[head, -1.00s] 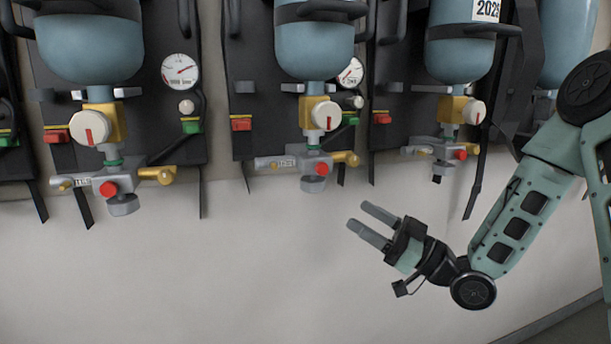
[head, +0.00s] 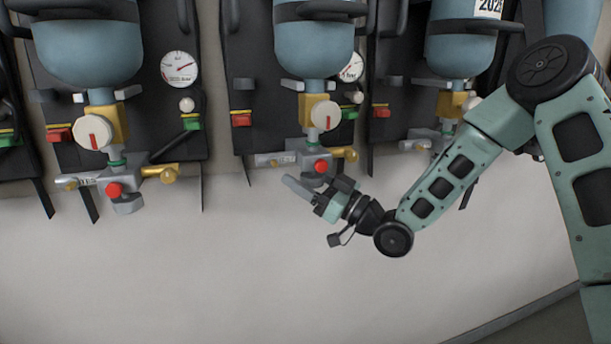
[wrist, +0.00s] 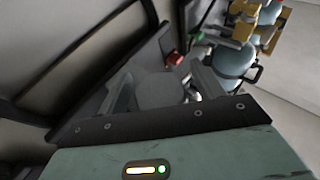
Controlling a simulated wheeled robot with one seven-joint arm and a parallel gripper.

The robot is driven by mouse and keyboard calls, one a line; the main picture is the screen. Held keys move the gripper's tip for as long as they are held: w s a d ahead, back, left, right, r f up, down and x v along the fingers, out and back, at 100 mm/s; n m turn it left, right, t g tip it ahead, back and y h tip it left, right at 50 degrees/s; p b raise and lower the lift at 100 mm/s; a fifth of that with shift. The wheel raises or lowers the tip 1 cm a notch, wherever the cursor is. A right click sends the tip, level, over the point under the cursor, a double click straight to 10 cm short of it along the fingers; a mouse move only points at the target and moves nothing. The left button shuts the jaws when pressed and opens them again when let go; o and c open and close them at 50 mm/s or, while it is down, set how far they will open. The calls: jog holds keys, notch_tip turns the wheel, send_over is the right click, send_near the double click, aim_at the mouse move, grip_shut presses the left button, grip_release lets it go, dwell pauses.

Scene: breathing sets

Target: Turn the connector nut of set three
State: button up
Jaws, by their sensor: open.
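Breathing sets hang on the wall, each with a blue cylinder, a yellow valve block, a white knob with a red mark and a grey connector below. I see no numbers, so I cannot tell which is set three. The middle set's connector (head: 297,158) has a red button (head: 320,166) and a brass end (head: 345,153). My gripper (head: 300,182) is open just below and in front of this connector, overlapping its lower grey part; contact is unclear. In the wrist view my open fingers (wrist: 160,85) have a dark grey shape between them.
The left set's connector (head: 90,180) stands clear of my arm. The right set's cylinder (head: 460,45) is visible, but my arm covers part of its valve and connector. Dark straps hang below the backplates. The pale wall (head: 180,270) below is bare.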

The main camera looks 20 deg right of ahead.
jog(key=c, duration=1)
jog(key=shift+n+g+y, duration=0.3)
jog(key=n+g+y, duration=0.1)
jog(key=g, duration=0.1)
jog(key=n+g+y+b, duration=0.1)
jog(key=g, duration=0.1)
jog(key=shift+s+a+f+y, duration=0.1)
jog(key=shift+y, duration=0.3)
jog(key=n+g+y, duration=0.1)
jog(key=g, duration=0.1)
jog(key=n+g, duration=0.1)
jog(key=g, duration=0.1)
jog(key=n+g+y+b, duration=0.1)
jog(key=n+g, duration=0.1)
jog(key=shift+s+a+g+y, duration=0.1)
jog(key=shift+s+g+y, duration=0.2)
jog(key=shift+g, duration=0.1)
jog(key=n+g, duration=0.1)
jog(key=g, duration=0.2)
jog(key=n+g+b, duration=0.1)
jog(key=n+g, duration=0.1)
jog(key=g, duration=0.2)
jog(key=n+g, duration=0.2)
jog(key=g, duration=0.1)
jog(key=shift+s+b, duration=0.3)
jog(key=shift+s, duration=0.05)
jog(key=shift+n+g, duration=0.4)
